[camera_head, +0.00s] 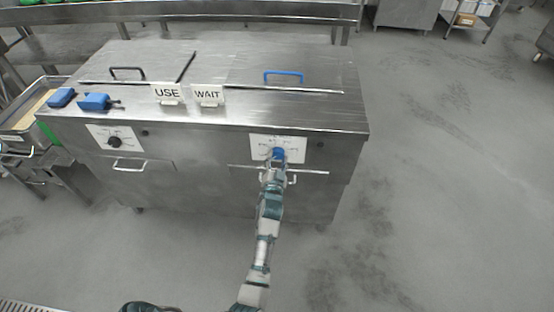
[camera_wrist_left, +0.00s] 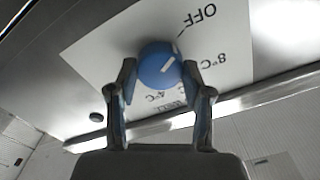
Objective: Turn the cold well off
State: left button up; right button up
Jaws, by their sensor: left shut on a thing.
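The cold well's blue knob (camera_head: 278,154) is on a white dial plate (camera_head: 297,148) on the right of the steel counter's front. My left gripper (camera_head: 277,165) is at this knob. In the left wrist view, the two fingers (camera_wrist_left: 160,95) are shut on the blue knob (camera_wrist_left: 158,62), one on each side. The plate there reads upside down, with OFF, 8°C and 4°C marks. The knob's white line slants to the upper right, toward the OFF side; I cannot tell whether it lines up exactly. My right gripper is not in view.
A second dial with a black knob (camera_head: 114,142) is at the left. USE (camera_head: 167,93) and WAIT (camera_head: 208,94) signs stand on the counter, near lids with a black handle (camera_head: 127,72) and a blue handle (camera_head: 284,75). A horizontal bar (camera_head: 312,172) runs below the blue knob.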

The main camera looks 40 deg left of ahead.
pick_arm(q)
jog(key=shift+d+f, duration=0.1)
jog(key=shift+f, duration=0.2)
jog(key=o, duration=1.1)
jog(key=shift+c, duration=0.2)
jog(key=shift+o, duration=0.6)
jog(key=shift+w, duration=0.15)
jog(key=shift+r, duration=0.1)
jog(key=shift+s+d, duration=0.15)
jog(key=shift+s, duration=0.2)
jog(key=v, duration=0.6)
jog(key=shift+s+d, duration=0.2)
jog(key=shift+s, duration=0.1)
